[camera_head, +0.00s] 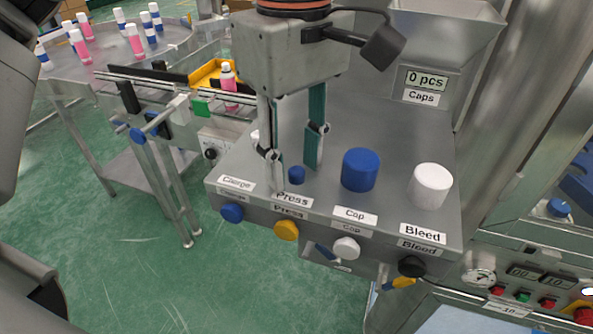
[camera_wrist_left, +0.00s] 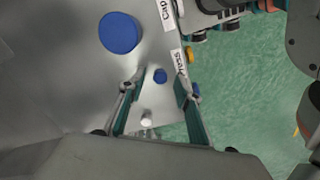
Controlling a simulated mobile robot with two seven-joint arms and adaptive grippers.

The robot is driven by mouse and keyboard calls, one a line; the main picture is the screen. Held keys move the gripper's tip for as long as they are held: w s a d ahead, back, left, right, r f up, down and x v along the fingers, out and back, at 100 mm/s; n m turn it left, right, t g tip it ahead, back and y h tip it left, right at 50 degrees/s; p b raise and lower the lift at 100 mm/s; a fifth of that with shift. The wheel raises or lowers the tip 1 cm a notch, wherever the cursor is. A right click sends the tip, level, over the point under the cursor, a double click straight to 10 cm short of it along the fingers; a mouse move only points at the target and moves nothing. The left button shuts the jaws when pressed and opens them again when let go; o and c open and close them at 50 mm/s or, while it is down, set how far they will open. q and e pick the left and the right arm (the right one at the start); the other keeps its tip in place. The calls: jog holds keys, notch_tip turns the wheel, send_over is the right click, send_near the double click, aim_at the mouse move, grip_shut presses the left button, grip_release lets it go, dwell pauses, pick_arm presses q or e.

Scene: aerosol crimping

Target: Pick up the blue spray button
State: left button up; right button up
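The blue spray button (camera_head: 296,175) is a small blue cylinder on the grey machine top behind the Press label. It also shows in the left wrist view (camera_wrist_left: 160,75), a little beyond the fingertips and roughly between their lines. My left gripper (camera_head: 295,177) points down over the machine top, with its two fingers apart and nothing between them. In the left wrist view the open fingers (camera_wrist_left: 159,88) frame the button from either side, with gaps. Whether the tips touch the surface I cannot tell.
A large blue cap (camera_head: 361,170) and a white cap (camera_head: 430,186) stand right of the button. A small white part (camera_wrist_left: 147,120) is near the fingers. Knobs line the machine's front edge. A conveyor with a pink bottle (camera_head: 228,78) and a round bottle table (camera_head: 112,69) are left.

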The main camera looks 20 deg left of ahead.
pick_arm(q)
jog(key=c, duration=0.7)
